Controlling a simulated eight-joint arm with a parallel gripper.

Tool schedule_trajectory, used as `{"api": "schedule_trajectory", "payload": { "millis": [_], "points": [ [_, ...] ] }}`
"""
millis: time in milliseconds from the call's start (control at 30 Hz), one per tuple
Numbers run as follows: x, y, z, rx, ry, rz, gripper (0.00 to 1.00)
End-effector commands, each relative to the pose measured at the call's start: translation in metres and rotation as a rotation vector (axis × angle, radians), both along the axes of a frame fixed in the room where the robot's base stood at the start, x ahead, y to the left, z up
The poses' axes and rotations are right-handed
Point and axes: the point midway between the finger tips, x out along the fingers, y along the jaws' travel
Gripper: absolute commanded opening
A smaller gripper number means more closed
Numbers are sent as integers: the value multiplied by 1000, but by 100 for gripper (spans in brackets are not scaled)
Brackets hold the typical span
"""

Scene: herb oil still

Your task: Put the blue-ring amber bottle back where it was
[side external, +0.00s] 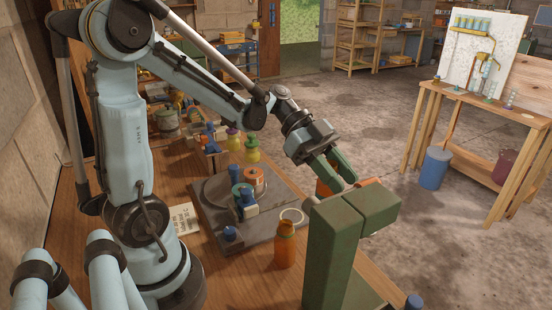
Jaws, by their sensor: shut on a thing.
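My gripper (336,172) has dark green fingers and is at the right of the workbench, just behind a tall green block. It is shut on an orange-amber thing (324,188), mostly hidden by the fingers and the block. No blue ring shows on it, so I cannot tell if it is the blue-ring bottle. Another amber bottle (285,248) stands upright on the bench left of the block, apart from my gripper.
The green block (335,245) stands at the bench's front right. A dark grey slab (262,228) left of the amber bottle carries small blue, green and orange containers. Yellow-green bottles (251,150) stand farther back. A paper note (184,218) lies left of the slab.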

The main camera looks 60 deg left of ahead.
Motion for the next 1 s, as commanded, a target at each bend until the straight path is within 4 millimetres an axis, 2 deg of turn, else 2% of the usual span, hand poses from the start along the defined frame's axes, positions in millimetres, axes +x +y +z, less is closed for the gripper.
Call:
{"api": "schedule_trajectory", "payload": {
  "millis": [333, 633, 800, 1000],
  "points": [
    [0, -1, -45, -1, 0, -6, 0],
    [0, -1, -62, 0, 0, -4, 0],
    [0, -1, -81, -1, 0, -4, 0],
    [0, -1, -95, -1, 0, -4, 0]
  ]
}}
